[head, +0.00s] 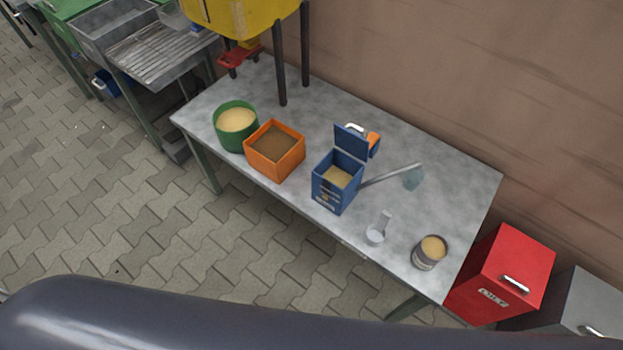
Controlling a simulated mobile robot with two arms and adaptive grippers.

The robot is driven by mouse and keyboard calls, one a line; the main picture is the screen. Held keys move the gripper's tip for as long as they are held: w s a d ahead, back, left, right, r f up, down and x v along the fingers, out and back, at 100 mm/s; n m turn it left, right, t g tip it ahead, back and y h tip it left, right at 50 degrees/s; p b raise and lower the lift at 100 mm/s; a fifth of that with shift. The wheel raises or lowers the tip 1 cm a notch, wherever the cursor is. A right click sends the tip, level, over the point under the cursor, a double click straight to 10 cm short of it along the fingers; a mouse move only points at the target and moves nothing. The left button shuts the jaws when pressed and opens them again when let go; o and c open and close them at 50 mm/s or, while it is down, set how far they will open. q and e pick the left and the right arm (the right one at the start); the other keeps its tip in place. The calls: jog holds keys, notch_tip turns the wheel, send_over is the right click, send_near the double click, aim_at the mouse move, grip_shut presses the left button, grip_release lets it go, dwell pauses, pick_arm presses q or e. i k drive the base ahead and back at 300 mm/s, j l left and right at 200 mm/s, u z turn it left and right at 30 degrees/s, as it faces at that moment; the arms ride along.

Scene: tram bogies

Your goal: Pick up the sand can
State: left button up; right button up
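A small grey can (424,262) filled with tan sand-like grains stands upright near the right front corner of the grey table (420,165). A label shows on its side. A blue box (332,196) with its lid raised stands left of it, also holding tan grains. A green round tub (229,134) of similar tan grains stands at the left end. No name is readable on these, so I cannot tell for certain which is called the sand can; the small grey one looks most like a can. Neither of my grippers is in view.
An orange box (283,162) of brown grains, a clear scoop (376,236) and a long-handled tool (400,176) are on the table. A yellow hopper (240,15) stands at its back left. A red cabinet (512,270) is at the right. Paved floor lies in front.

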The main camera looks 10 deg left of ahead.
aim_at(434, 248)
jog(key=l+z, duration=0.15)
jog(key=z, duration=0.85)
